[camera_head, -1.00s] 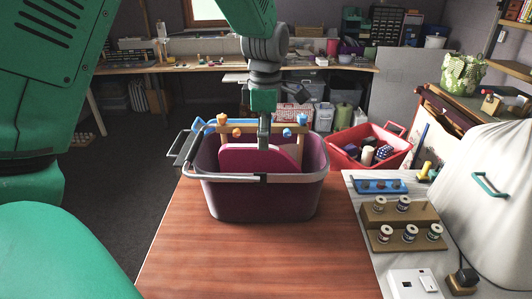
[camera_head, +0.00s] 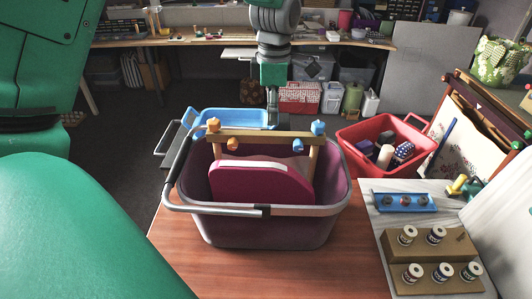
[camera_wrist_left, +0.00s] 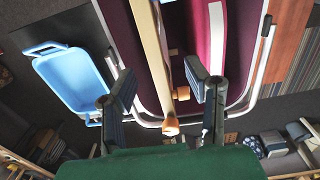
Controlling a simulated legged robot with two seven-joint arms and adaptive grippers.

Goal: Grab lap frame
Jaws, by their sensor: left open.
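The wooden lap frame (camera_head: 262,136), with orange and blue knobs, stands in the purple basket (camera_head: 270,228), its top bar above the rim. It also shows in the left wrist view (camera_wrist_left: 155,55), where the bar runs between my fingers. A magenta curved piece (camera_head: 262,183) stands in front of it in the basket. My left gripper (camera_head: 271,120) is at the far side of the top bar, its tips partly hidden there. In the left wrist view, the gripper (camera_wrist_left: 160,82) is open, one finger on each side of the bar. I cannot see my right gripper.
The basket's grey handle (camera_head: 190,208) lies along its near rim. A blue tray (camera_head: 232,117) is behind the basket. A red basket (camera_head: 405,142) and thread spools on a wooden stand (camera_head: 425,245) are at the right. The brown tabletop (camera_head: 270,275) is clear in front.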

